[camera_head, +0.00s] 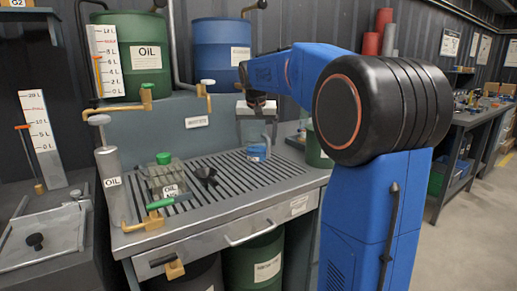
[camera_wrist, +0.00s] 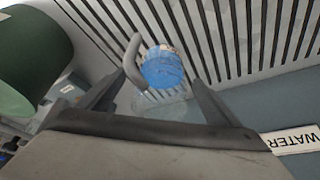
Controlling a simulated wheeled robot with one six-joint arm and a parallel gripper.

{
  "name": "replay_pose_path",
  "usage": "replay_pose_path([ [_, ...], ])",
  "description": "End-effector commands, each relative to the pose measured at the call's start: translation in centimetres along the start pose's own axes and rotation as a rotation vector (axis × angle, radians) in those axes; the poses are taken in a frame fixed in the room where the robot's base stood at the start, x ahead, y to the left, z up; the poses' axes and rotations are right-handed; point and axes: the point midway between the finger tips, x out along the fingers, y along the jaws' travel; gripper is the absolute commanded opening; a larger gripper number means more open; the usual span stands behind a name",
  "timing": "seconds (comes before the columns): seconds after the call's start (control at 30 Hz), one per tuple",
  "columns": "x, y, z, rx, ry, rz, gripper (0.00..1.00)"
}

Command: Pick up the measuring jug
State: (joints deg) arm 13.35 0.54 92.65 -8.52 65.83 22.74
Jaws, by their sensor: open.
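The measuring jug (camera_head: 257,152) is a small clear vessel with something blue in it and stands on the slatted grate at the right rear of the bench. In the wrist view the jug (camera_wrist: 163,68) shows between and beyond my fingers, with its pale handle on the left. My gripper (camera_head: 257,137) is open and empty, pointing down just above the jug. In the wrist view its two dark fingers (camera_wrist: 155,84) are spread to either side of the jug. I cannot tell the exact height gap.
A dark funnel (camera_head: 206,175), a square oil can (camera_head: 167,180) with a green cap and a tall oil cylinder (camera_head: 113,185) stand left on the bench. Green (camera_head: 133,55) and blue (camera_head: 221,58) drums stand behind. A green container (camera_wrist: 32,55) is near my gripper.

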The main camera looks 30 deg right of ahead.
Motion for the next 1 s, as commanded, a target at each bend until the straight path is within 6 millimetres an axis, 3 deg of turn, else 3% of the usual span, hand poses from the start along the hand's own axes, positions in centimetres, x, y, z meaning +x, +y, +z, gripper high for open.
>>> replay_pose_path([
  [0.3, 4.1, -0.3, -0.1, 0.0, -0.003, 0.001, 0.86],
  [0.57, 4.6, -0.4, -0.1, 0.0, 0.0, 0.0, 0.86],
  [0.63, 4.6, -0.4, -0.1, 0.0, 0.0, 0.0, 0.76],
  [0.8, 4.6, -0.4, -0.1, 0.0, 0.0, 0.0, 0.36],
  [0.83, 4.6, -0.4, -0.1, 0.0, 0.0, 0.0, 0.32],
  [1.0, 4.6, -0.4, -0.2, 0.0, 0.0, 0.0, 0.31],
])
